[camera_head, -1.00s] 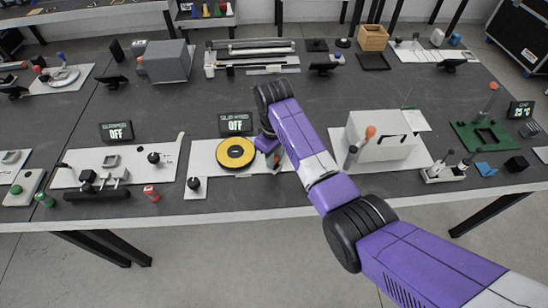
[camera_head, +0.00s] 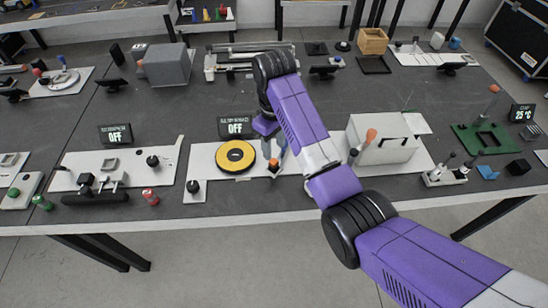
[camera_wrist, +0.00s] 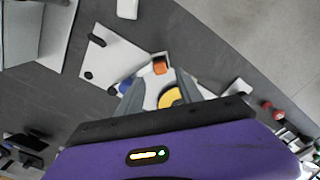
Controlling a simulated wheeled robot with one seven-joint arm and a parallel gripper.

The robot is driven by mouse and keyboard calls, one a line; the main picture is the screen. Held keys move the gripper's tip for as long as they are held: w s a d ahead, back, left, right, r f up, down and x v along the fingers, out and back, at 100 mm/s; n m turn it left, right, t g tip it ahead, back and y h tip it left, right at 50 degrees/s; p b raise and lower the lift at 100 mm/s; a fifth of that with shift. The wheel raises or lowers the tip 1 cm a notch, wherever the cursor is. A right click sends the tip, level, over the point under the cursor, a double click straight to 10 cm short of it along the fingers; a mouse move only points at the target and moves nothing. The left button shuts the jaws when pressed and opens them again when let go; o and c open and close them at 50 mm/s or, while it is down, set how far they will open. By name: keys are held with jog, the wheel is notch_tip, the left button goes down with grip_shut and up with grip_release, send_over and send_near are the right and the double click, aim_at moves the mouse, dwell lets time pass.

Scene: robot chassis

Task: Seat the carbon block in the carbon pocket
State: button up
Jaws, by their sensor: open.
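No label shows which thing is the carbon block or the carbon pocket. A black cube (camera_head: 518,166) lies at the right of the table, just below a green board (camera_head: 462,133) with a square opening. My gripper (camera_head: 273,150) is above the white plate with the yellow ring (camera_head: 236,156), far left of the cube; its fingers are partly hidden in the head view. In the wrist view, my gripper (camera_wrist: 160,84) is open and empty. A small orange piece (camera_wrist: 160,67) shows between its fingers, apparently on the surface below.
A white holder with upright tools (camera_head: 445,176) stands before the green board. A white plate with black clamps (camera_head: 118,167) is to the left.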

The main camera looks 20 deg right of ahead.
jog(key=shift+r+p, duration=1.25)
jog(key=shift+r, duration=1)
jog(key=w+r+m+t, duration=0.1)
jog(key=w+r+t, duration=0.4)
jog(key=w, duration=0.5)
jog(key=m+t+b, duration=0.2)
jog(key=m+t, duration=0.2)
jog(key=t, duration=0.7)
send_over(274, 161)
jog(key=s+a, duration=0.2)
jog(key=s, duration=0.5)
notch_tip(274, 161, down, 4)
jog(key=s+d+r+g+b, duration=0.1)
jog(key=s+d, duration=0.1)
jog(key=s, duration=3.5)
jog(key=shift+r+b, duration=0.3)
jog(key=shift+r, duration=0.05)
